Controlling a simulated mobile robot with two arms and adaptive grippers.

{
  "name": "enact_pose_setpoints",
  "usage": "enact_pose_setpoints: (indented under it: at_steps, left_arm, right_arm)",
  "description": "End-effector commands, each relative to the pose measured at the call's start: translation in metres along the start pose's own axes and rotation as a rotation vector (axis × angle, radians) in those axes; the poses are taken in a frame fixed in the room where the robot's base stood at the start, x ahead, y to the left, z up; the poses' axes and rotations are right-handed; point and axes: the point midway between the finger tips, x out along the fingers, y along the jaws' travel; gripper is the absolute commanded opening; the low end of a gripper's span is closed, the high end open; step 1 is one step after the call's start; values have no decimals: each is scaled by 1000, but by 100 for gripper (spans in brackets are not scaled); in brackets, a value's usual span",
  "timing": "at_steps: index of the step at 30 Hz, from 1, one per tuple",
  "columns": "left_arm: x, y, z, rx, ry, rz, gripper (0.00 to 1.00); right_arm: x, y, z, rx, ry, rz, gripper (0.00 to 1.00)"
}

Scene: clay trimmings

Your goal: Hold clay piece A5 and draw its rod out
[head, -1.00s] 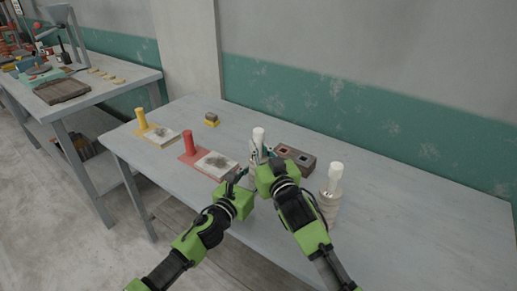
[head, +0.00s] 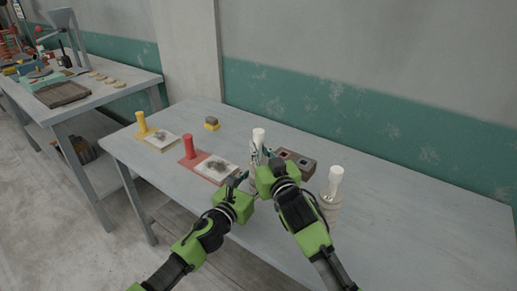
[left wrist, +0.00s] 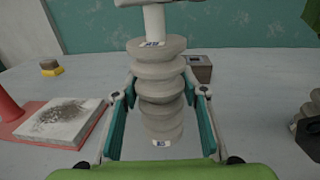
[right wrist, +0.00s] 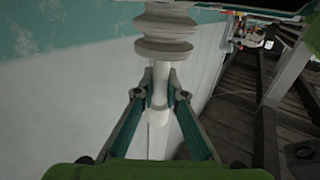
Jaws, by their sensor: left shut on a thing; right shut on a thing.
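The ribbed grey clay piece (left wrist: 160,88) stands upright between the fingers of my left gripper (left wrist: 160,108), which is shut on it. It has small labels at its top and bottom, too small to read surely. A pale rod (left wrist: 154,24) stands up out of its top and also shows in the head view (head: 258,136). My right gripper (right wrist: 160,92) is shut on this rod above the clay. The rod still runs into the clay; its lower end is hidden. In the head view my grippers cover most of the clay piece.
Another clay piece (head: 330,208) with a pale rod (head: 335,181) stands close to the right of my right arm. A dark block with square openings (head: 305,164) lies behind my right gripper. Red (head: 190,162) and yellow (head: 149,146) stands are left. The table's right side is clear.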

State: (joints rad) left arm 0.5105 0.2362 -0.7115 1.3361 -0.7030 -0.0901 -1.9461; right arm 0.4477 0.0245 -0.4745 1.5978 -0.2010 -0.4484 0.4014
Motion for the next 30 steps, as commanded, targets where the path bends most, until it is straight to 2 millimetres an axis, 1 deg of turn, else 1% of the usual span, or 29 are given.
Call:
enact_pose_setpoints:
  at_steps: [21, 30]
  left_arm:
    - [0, 0, -1, 0, 1, 1, 1]
    - [0, 0, -1, 0, 1, 1, 1]
  right_arm:
    - [0, 0, -43, 0, 3, 0, 0]
    - [0, 0, -49, 0, 1, 0, 0]
